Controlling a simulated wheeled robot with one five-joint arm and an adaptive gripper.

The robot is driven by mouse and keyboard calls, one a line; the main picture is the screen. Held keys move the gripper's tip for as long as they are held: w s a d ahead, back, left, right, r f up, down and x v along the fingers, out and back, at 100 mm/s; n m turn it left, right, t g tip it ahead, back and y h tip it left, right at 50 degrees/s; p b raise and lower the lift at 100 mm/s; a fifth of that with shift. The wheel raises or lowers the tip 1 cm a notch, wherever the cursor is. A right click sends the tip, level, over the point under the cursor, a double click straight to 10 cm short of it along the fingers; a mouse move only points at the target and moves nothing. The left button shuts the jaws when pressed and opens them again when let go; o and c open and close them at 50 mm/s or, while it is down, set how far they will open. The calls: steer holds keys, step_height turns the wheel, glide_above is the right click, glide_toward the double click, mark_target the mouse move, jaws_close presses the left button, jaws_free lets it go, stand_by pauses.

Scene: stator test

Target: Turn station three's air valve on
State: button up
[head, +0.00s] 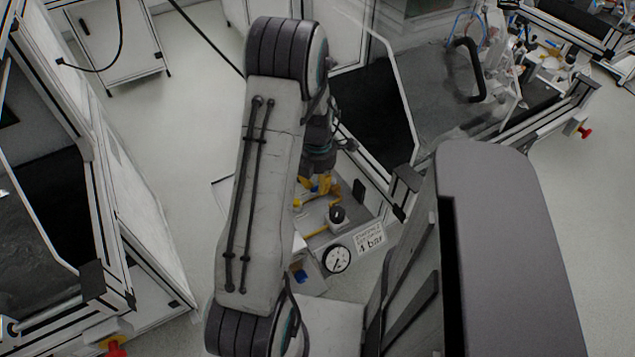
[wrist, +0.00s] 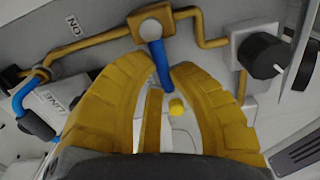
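The air valve in the wrist view is a blue lever (wrist: 160,64) on a round pale hub, set in yellow pipe on a grey panel. The lever points down in that picture, toward my gripper. An ON label (wrist: 72,24) is on the panel to the left of the hub. My gripper (wrist: 163,72) has its yellow fingers apart, with the lever's end between the fingertips; contact cannot be told. In the head view my gripper (head: 323,185) is over the panel, partly behind my arm, and the lever cannot be made out there.
A black knob (wrist: 262,55) on a pale block is right of the valve. A blue part (wrist: 36,122) hangs from the pipe at left. The head view shows a gauge (head: 337,259) and a "4 bar" sign (head: 370,238). Framed workstations stand either side; floor (head: 175,100) is open between.

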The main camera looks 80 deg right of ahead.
jaws_close()
steer(key=shift+w+m, duration=0.1)
steer(key=shift+m, duration=0.2)
steer(key=m, duration=0.1)
steer(key=d+m+b, duration=0.1)
steer(key=m, duration=0.1)
steer(key=shift+w+d+f+m, duration=0.1)
steer(key=shift+w+d+m, duration=0.1)
steer(key=shift+w+m, duration=0.1)
steer(key=m, duration=0.1)
steer(key=d+m, duration=0.1)
steer(key=m, duration=0.1)
steer(key=m+b, duration=0.1)
steer(key=shift+d+m, duration=0.3)
steer(key=shift+d, duration=0.05)
steer(key=m, duration=0.1)
steer(key=d+m, duration=0.1)
steer(key=m, duration=0.2)
steer(key=shift+s+d+b, duration=0.3)
steer(key=shift+s, duration=0.05)
steer(key=shift+s+d+m, duration=0.2)
steer(key=shift+m, duration=0.65)
steer(key=shift+s+d+m, duration=0.2)
steer(key=shift+m, duration=0.6)
steer(key=shift+s+d+m, duration=0.2)
steer(key=shift+m, duration=0.65)
